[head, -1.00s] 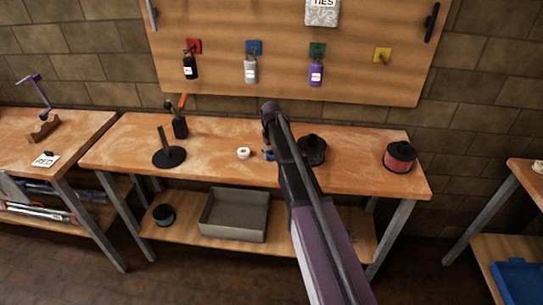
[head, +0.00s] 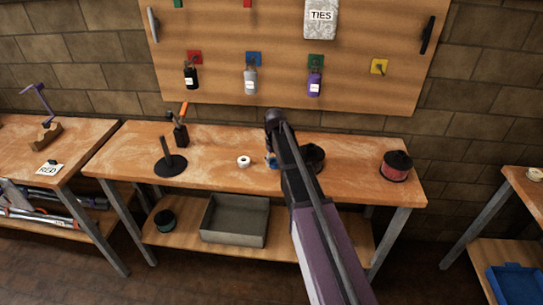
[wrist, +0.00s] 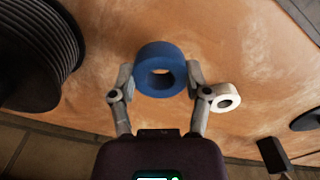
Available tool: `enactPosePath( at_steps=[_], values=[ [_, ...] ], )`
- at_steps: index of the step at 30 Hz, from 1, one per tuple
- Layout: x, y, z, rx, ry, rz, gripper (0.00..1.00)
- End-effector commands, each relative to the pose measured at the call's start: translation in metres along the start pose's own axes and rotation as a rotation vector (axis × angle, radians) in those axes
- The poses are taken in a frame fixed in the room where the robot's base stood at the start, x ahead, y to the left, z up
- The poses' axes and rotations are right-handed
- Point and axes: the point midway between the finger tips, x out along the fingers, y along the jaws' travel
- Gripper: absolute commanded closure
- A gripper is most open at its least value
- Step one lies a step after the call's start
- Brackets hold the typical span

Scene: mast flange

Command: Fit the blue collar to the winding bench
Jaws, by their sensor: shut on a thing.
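The blue collar (wrist: 160,69) is a thick ring between the two fingertips of my gripper (wrist: 161,82), which is shut on it. In the head view only a sliver of the collar (head: 271,160) shows beside my arm, over the middle of the bench. The wooden winding bench (head: 215,176) carries a black stand (head: 171,165) with an upright post on a round base at its left. Whether the collar touches the bench top is not clear.
A white ring (head: 243,161) lies close beside the collar. A dark spool (head: 315,156) is partly behind my arm, and a red spool (head: 396,166) stands at the right. A holder with an orange-handled tool (head: 181,135) is behind the stand. Bench top between stand and ring is clear.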

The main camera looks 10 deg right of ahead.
Motion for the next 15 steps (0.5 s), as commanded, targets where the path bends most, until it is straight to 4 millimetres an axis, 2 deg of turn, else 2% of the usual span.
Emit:
enactPosePath(
  at_steps=[1, 6, 15],
  values=[
    [-0.002, -0.001, 0.019, 0.000, 0.000, 0.000, 0.85],
    [-0.006, -0.002, 0.058, -0.001, 0.000, 0.000, 0.85],
    [-0.010, -0.001, 0.106, 0.000, 0.000, 0.000, 0.85]
  ],
)
